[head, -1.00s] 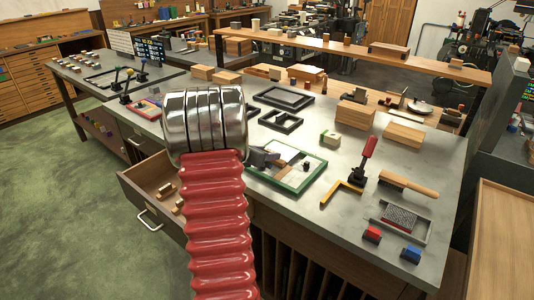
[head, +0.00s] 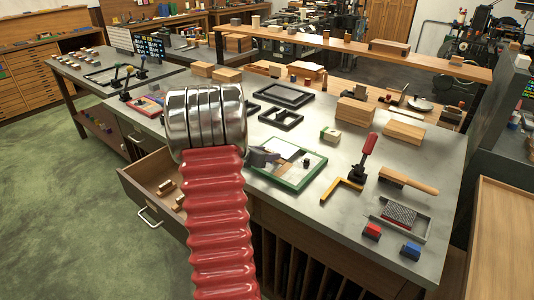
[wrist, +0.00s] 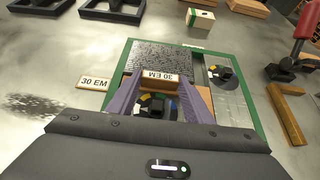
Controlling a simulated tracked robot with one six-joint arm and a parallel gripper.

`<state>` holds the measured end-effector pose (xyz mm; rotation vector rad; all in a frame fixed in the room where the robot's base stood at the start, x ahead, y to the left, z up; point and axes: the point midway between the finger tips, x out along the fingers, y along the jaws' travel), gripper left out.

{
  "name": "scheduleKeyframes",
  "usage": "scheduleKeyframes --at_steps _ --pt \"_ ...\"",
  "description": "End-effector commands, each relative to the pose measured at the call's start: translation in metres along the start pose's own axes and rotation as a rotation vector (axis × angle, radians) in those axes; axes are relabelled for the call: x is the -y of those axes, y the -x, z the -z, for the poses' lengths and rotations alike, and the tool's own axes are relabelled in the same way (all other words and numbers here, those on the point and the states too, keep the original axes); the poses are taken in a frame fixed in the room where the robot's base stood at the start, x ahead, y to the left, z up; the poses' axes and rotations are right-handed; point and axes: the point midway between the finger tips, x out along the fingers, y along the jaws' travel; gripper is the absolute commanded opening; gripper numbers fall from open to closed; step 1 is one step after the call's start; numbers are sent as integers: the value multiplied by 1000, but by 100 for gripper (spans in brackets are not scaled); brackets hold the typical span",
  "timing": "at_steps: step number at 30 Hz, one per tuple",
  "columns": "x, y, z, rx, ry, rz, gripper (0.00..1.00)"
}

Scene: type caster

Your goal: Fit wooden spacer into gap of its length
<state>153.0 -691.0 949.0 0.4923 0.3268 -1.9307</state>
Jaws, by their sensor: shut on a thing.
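My gripper (wrist: 161,84) has two purple-grey fingers and is shut on a wooden spacer (wrist: 161,77). The spacer's label reads "30 EM" upside down in the wrist view. The green frame (wrist: 248,95) lies flat on the bench, with a dark textured type block (wrist: 160,60) in its far part. The spacer is over the inside of the frame; whether it touches the frame's floor I cannot tell. A round dark knob with coloured marks (wrist: 156,104) shows between the fingers. In the head view my gripper (head: 264,157) is over the left part of the green frame (head: 294,187), and the spacer cannot be made out.
A second dark knob (wrist: 221,73) and grey metal pieces fill the frame's right side. An open drawer (head: 150,190) is at left.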

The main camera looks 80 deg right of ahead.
Motion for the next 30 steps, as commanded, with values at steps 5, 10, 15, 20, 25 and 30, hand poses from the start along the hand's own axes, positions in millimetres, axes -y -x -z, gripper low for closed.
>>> scheduleKeyframes --at_steps 5,10,15,20,25,30 --pt "0 -1 2 0 0 0 24" --pt "0 -1 2 0 0 0 57" --pt "0 -1 2 0 0 0 68" --pt "0 -1 2 0 0 0 68" --pt "0 0 -1 0 -1 0 68" --pt "0 5 -9 1 -2 -1 68"
